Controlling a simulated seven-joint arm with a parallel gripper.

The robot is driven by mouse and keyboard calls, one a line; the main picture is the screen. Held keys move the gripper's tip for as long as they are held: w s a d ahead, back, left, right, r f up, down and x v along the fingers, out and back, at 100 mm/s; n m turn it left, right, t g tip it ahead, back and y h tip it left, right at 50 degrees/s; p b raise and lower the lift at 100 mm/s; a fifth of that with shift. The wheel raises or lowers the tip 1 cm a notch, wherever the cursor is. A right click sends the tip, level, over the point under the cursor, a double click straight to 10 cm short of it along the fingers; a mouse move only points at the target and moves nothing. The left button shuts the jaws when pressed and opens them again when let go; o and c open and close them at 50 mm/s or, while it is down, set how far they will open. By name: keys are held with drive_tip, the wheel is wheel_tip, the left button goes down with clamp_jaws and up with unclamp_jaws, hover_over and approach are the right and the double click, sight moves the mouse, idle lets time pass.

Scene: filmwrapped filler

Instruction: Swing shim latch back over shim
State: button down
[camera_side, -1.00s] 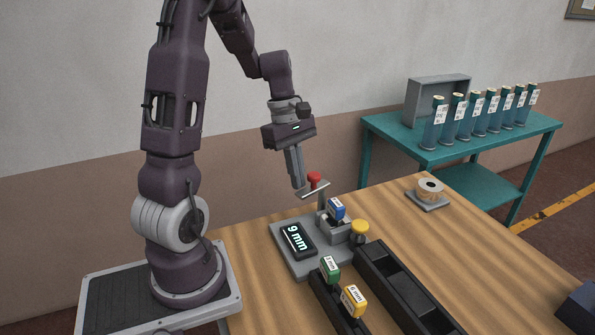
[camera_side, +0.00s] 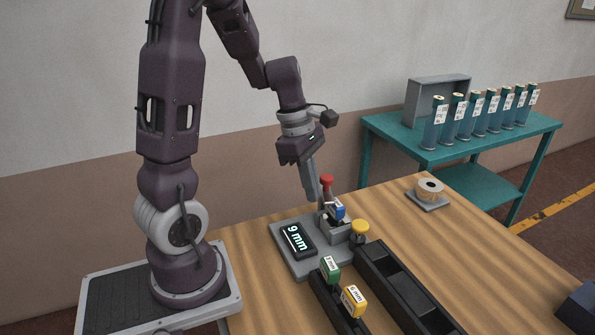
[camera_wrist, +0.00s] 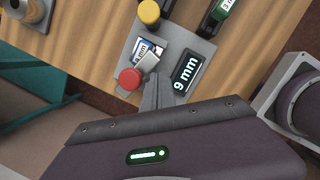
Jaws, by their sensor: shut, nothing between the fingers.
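The blue shim (camera_side: 337,211) stands in a grey holder on the grey fixture plate (camera_side: 283,258). It also shows in the wrist view (camera_wrist: 146,47). The shim latch is a short grey bar (camera_wrist: 148,62) by a red knob (camera_side: 326,181); the knob also shows in the wrist view (camera_wrist: 130,78). In the wrist view the bar reaches over the near end of the shim. My gripper (camera_side: 313,197) is shut and empty, its tips beside the latch, left of the red knob in the side view. I cannot tell whether they touch the bar.
A display reading 9 mm (camera_side: 297,239) and a yellow knob (camera_side: 360,229) are on the plate. Green (camera_side: 330,269) and yellow (camera_side: 352,300) shims stand in a black rack, beside an empty black tray (camera_side: 400,285). A tape roll (camera_side: 429,189) sits at the back right.

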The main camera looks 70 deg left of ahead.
drive_tip(key=shift+w+d, duration=0.6)
drive_tip(key=shift+w, duration=0.1)
drive_tip(key=shift+w+d, duration=0.15)
idle(0.3)
drive_tip(key=s+r, duration=0.6)
drive_tip(key=r, duration=0.3)
drive_tip(key=shift+s+r, duration=0.25)
drive_tip(key=shift+r, duration=0.1)
drive_tip(key=s+d+r+m+t+y, duration=0.1)
drive_tip(key=s+d+m, duration=0.3)
drive_tip(key=m, duration=0.9)
drive_tip(key=s+d+r+m+t+y, duration=0.1)
drive_tip(key=s+d+m+t, duration=0.1)
drive_tip(key=d+m, duration=0.5)
drive_tip(key=s+m, duration=0.1)
drive_tip(key=m, duration=0.4)
drive_tip(key=shift+s+d+m+t, duration=0.35)
drive_tip(key=shift+s+m+t, duration=0.05)
